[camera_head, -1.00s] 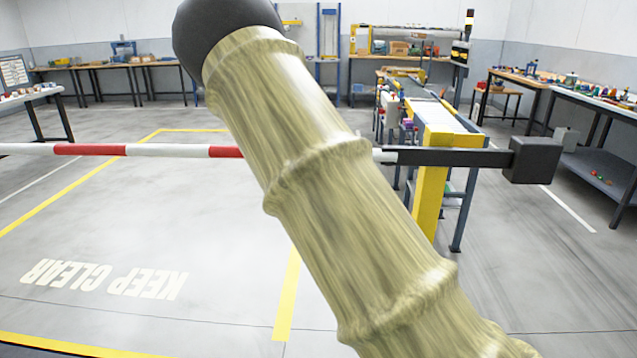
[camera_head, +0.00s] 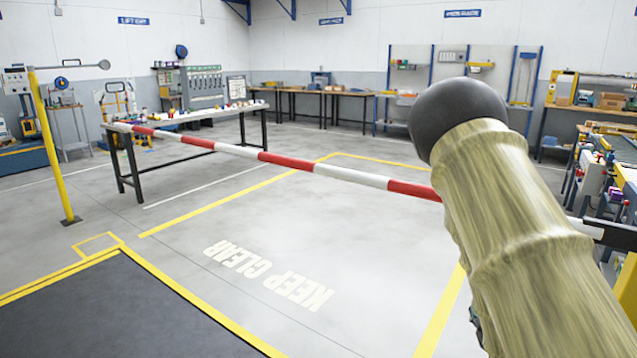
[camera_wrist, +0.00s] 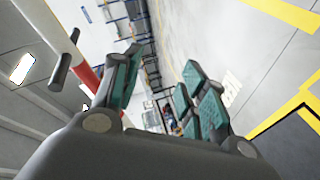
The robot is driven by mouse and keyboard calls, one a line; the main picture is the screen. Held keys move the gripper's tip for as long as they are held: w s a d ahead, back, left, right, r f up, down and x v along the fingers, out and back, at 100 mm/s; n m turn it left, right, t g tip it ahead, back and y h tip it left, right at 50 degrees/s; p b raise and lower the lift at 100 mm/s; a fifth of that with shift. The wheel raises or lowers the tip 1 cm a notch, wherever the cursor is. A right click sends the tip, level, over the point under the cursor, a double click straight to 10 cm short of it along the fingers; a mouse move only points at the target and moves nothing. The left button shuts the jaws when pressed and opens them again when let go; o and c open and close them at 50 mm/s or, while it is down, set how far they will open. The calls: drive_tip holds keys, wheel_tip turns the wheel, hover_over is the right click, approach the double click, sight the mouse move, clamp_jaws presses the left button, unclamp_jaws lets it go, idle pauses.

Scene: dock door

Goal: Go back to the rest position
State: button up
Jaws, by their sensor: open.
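My gripper (camera_wrist: 160,82) shows in the wrist view with its teal-padded fingers spread apart and nothing between them. In the head view my sleeved arm rises at the right and hides most of what lies behind it. The gripper is almost wholly hidden there. A red-and-white barrier pole (camera_head: 290,161) lies level across the floor area in the head view. In the wrist view the pole (camera_wrist: 88,82) passes at the left, beside the left finger; I cannot tell the gap between them.
A yellow post (camera_head: 55,150) stands at the left. A long table (camera_head: 190,117) with small items stands behind the pole. The yellow-edged floor marked KEEP CLEAR (camera_head: 268,275) is empty. A dark mat (camera_head: 110,310) lies at the front left. Workbenches line the back wall.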

drive_tip(key=s+a+f+m+g+y, duration=0.1)
drive_tip(key=s+a+f+m+g, duration=0.15)
drive_tip(key=s+f, duration=0.6)
drive_tip(key=s+a+f+m+g+y, duration=0.15)
drive_tip(key=s+a+f+g, duration=0.3)
drive_tip(key=f, duration=0.75)
drive_tip(key=s+a+f+m+g, duration=0.2)
drive_tip(key=s+a+f, duration=0.1)
drive_tip(key=s+f, duration=0.3)
drive_tip(key=s+a+f+m+g, duration=0.15)
drive_tip(key=s+a+f, duration=0.25)
drive_tip(key=s, duration=0.5)
drive_tip(key=s+a+f+m+g+y, duration=0.1)
drive_tip(key=s+a+f+g, duration=0.15)
drive_tip(key=s, duration=0.35)
drive_tip(key=s+a+f+m+g+y, duration=0.1)
drive_tip(key=s+a+g, duration=0.1)
drive_tip(key=s+a, duration=0.35)
wheel_tip(320, 180, up, 13)
drive_tip(key=s+d+p, duration=0.1)
drive_tip(key=p, duration=1.2)
drive_tip(key=shift+d, duration=0.35)
drive_tip(key=shift+s, duration=0.1)
drive_tip(key=shift+c, duration=0.7)
drive_tip(key=shift+a, duration=0.1)
